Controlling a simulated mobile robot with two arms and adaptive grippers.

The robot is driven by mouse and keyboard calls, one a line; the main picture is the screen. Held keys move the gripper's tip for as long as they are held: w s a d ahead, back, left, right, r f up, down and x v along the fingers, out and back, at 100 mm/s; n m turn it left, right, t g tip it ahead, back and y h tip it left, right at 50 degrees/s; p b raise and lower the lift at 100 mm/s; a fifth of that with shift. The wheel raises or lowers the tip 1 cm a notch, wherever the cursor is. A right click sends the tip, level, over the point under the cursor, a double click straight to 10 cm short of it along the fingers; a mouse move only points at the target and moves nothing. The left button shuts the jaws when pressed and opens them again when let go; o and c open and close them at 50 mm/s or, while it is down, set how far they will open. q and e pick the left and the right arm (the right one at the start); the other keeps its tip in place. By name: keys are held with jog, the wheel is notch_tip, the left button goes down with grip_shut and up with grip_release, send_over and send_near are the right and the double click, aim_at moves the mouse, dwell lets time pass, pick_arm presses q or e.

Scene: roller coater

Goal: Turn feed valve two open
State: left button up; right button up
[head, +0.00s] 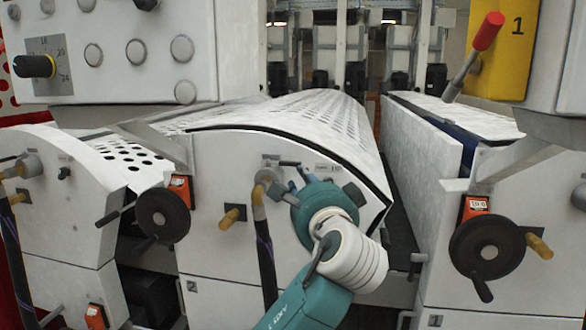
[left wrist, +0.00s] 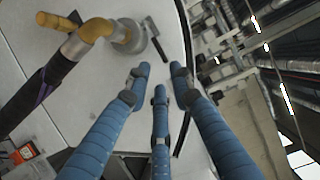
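Feed valve two appears to be the fitting (head: 268,182) with a yellow elbow and a dark hose, on the white middle unit marked 2. A short dark lever (head: 290,163) sticks out to its right. In the left wrist view the valve (left wrist: 128,36) is at the top, with its dark lever (left wrist: 155,38) lying at a slant. My left gripper (head: 296,187) is just right of the valve in the head view, its fingers partly hidden by the teal hand. In the left wrist view its blue fingers (left wrist: 158,78) are spread and empty, apart from the lever. My right gripper is out of view.
Black handwheels (head: 163,214) (head: 487,250) with orange counters flank the middle unit. A yellow knob (head: 232,215) sits left of the hose (head: 265,245). A red-handled lever (head: 485,38) stands at the upper right. A dark gap separates the middle and right units.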

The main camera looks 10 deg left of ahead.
aim_at(292, 165)
pick_arm(q)
jog(key=p+x, duration=0.3)
jog(key=x, duration=0.6)
jog(key=shift+r, duration=0.1)
jog(key=shift+w+a+f+p, duration=0.1)
jog(key=shift+w+a+p, duration=0.1)
jog(key=shift+w, duration=0.2)
jog(key=shift+w+a+f+p, duration=0.1)
jog(key=shift+w+p, duration=0.05)
jog(key=shift+w, duration=0.2)
jog(key=shift+c, duration=0.5)
jog(key=c, duration=0.4)
grip_shut()
